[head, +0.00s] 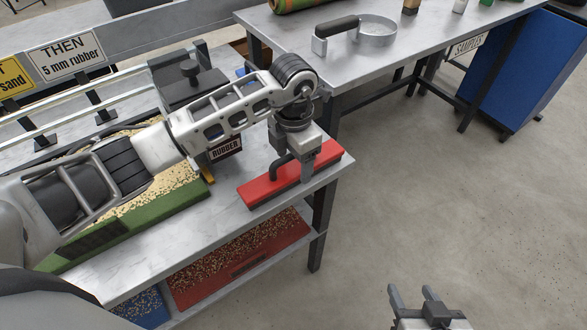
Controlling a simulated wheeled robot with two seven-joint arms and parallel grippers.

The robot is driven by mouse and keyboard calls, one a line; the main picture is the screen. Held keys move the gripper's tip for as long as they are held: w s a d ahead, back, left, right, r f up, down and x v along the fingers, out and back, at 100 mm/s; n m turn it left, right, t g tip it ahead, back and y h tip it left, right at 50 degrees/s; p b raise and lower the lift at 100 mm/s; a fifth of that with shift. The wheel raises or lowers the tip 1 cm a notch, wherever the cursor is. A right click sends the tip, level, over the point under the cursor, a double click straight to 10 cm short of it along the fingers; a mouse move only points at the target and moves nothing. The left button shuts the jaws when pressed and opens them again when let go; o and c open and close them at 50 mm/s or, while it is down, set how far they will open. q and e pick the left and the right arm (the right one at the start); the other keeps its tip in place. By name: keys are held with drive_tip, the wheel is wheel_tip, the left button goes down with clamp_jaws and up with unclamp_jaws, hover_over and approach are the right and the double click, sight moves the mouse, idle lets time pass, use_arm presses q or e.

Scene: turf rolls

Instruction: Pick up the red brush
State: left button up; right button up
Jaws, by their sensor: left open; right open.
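My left gripper (308,165) points down directly over the brush, close to the handle. Its jaws are open; the gripper hides part of the brush, and I cannot tell whether the fingers straddle the handle. My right gripper (414,294) is open and empty at the bottom of the view, over the floor and well away from the brush.
A green-edged turf tray (150,222) and a RUBBER label (226,149) are left of the brush. A red tray of granules (240,262) sits on the shelf below. Another table (425,52) holds a metal scoop-like tool (375,32).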

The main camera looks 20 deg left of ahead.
use_arm(q)
drive_tip(key=shift+f, duration=0.5)
drive_tip(key=c, duration=1.1)
drive_tip(key=shift+o, duration=0.2)
drive_tip(key=shift+r, duration=0.1)
